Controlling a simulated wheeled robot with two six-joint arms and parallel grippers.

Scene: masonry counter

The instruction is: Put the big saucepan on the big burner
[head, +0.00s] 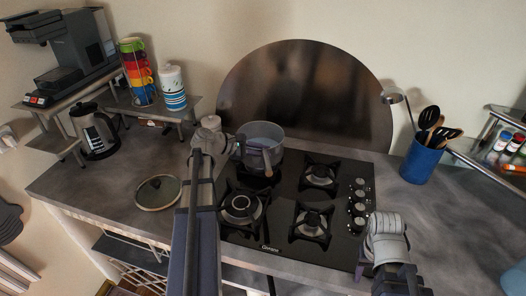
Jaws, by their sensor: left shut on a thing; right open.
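The saucepan (262,136), grey with a dark handle (267,161) toward me, is at the back left of the black gas hob (275,226). It covers most of the back-left burner; I cannot tell whether it rests there or is held just above. My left gripper (238,145) is shut on the saucepan at its left side, its fingertips partly hidden. The front-left burner (241,207) has the largest ring in view and is bare. My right gripper (388,246) is open and empty at the hob's front right corner, its fingers hard to make out.
Two bare burners, back right (320,174) and front right (311,222), lie beside the knobs (357,205). A glass lid (158,192) lies on the counter to the left. A kettle (95,132) stands further left, a blue utensil pot (419,160) to the right. A round dark panel (305,90) stands behind.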

